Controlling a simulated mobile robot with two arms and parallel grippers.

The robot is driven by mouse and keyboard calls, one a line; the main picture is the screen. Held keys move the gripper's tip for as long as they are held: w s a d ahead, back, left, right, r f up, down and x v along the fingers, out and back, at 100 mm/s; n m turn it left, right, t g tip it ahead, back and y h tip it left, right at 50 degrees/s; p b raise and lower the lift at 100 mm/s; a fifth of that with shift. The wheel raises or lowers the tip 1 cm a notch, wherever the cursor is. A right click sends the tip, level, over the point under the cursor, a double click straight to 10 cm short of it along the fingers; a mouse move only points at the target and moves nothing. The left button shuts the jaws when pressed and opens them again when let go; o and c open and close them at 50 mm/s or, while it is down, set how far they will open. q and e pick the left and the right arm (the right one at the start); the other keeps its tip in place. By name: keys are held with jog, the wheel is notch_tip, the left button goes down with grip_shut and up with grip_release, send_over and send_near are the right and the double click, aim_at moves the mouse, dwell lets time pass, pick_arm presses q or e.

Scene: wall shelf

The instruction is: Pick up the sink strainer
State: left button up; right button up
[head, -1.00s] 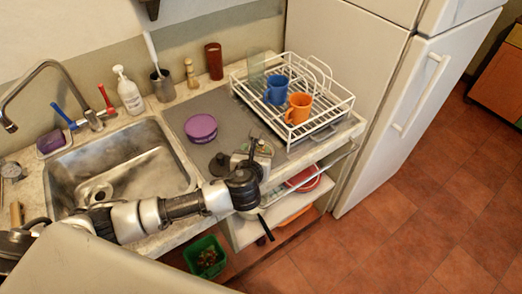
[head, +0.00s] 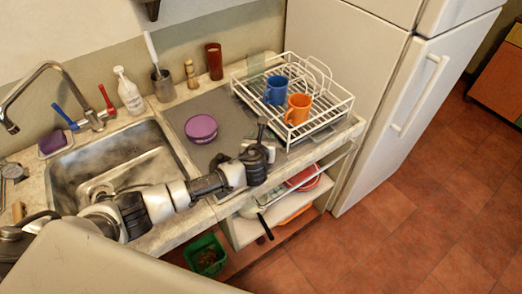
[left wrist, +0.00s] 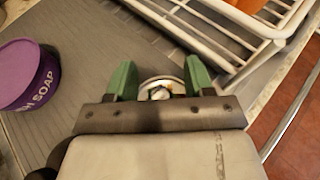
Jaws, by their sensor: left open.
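My left gripper (left wrist: 160,80) is open in the left wrist view, its two green fingertips apart. A small round object with a pale metallic rim (left wrist: 158,84), likely the sink strainer, shows between and just beyond the fingertips. Its lower part is hidden by the gripper, and I see no grip on it. In the head view my left arm reaches from the left across the sink to the counter's front right. The gripper there (head: 259,150) is near the dish rack's front left corner, and the strainer cannot be made out. My right gripper is not in view.
A white dish rack (head: 318,133) with a blue mug (head: 277,90) and an orange mug (head: 298,108) stands close to the right. A purple soap tub (head: 201,129) is on the grey mat to the left. The sink (head: 150,160) lies further left.

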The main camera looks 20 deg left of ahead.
pick_arm(q)
grip_shut()
jog(key=shift+r, duration=0.15)
